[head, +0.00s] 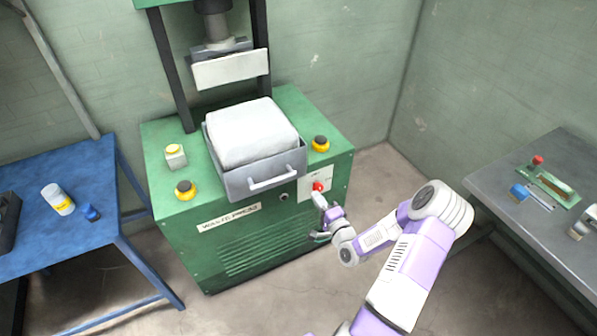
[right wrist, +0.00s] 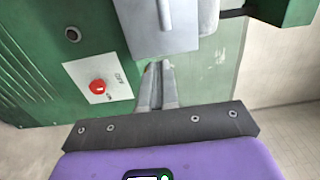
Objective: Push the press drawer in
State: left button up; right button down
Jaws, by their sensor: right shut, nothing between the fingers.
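The press drawer (head: 233,184) is a grey open-topped box with a light handle (head: 273,179) on its front. It sticks out of the green waste press (head: 230,238) and holds a white block (head: 252,131). My right gripper (head: 317,196) is shut and empty, just below and to the right of the drawer front, close to the press's red knob (head: 318,187). In the right wrist view the closed fingers (right wrist: 157,72) point toward the grey drawer (right wrist: 165,30), whose near part fills the top. Whether they touch it I cannot tell. My left gripper is out of view.
A blue table (head: 90,235) with a bottle (head: 58,199) is at left, a grey bench (head: 535,205) at right. Open floor lies in front of the press.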

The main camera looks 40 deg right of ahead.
aim_at(295, 166)
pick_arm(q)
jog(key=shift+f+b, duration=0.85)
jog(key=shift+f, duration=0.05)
pick_arm(e)
jog(key=x, duration=1.3)
jog(key=shift+w+d+f, duration=0.1)
jog(key=shift+w+f, duration=0.05)
jog(key=shift+w, duration=0.15)
